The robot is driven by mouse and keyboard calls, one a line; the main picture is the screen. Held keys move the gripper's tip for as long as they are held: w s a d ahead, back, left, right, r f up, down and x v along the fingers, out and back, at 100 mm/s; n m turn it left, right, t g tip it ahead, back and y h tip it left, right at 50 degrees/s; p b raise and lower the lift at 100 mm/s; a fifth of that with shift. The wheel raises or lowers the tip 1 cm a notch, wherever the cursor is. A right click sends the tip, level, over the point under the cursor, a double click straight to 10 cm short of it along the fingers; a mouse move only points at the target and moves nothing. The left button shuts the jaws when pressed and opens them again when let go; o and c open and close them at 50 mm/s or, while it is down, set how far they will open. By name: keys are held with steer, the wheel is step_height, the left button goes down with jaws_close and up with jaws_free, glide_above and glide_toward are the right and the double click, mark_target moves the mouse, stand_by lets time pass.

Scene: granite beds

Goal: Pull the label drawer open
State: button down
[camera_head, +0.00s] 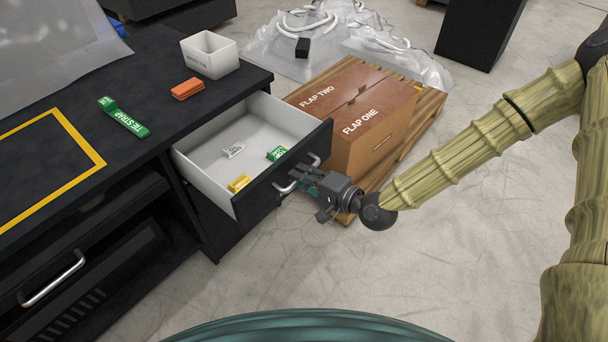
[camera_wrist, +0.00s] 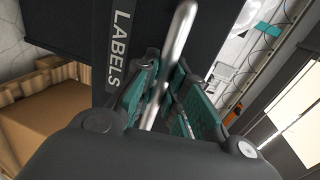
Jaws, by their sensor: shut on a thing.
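The label drawer (camera_head: 221,150) stands open, pulled out from the black bench in the head view, with its pale inside showing. Small white, green and yellow label pieces lie in it. Its dark front carries the word LABELS (camera_wrist: 119,48) in the wrist view. The metal bar handle (camera_wrist: 180,40) runs between the fingers of my gripper (camera_wrist: 165,95). My gripper is shut on the handle, and in the head view my gripper (camera_head: 304,183) is at the drawer's front face. The fingers hide part of the handle.
A brown carton (camera_head: 372,118) marked FLAP ONE and FLAP TWO sits on a wooden pallet just beyond the drawer. A white bin (camera_head: 210,56), an orange block (camera_head: 187,89) and a green tie strap (camera_head: 124,117) are on the bench top. The floor in front is clear.

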steer(key=c, duration=1.5)
jaws_free()
steer(key=shift+o, duration=0.2)
steer(key=v, duration=1.2)
steer(key=shift+s+f, duration=0.1)
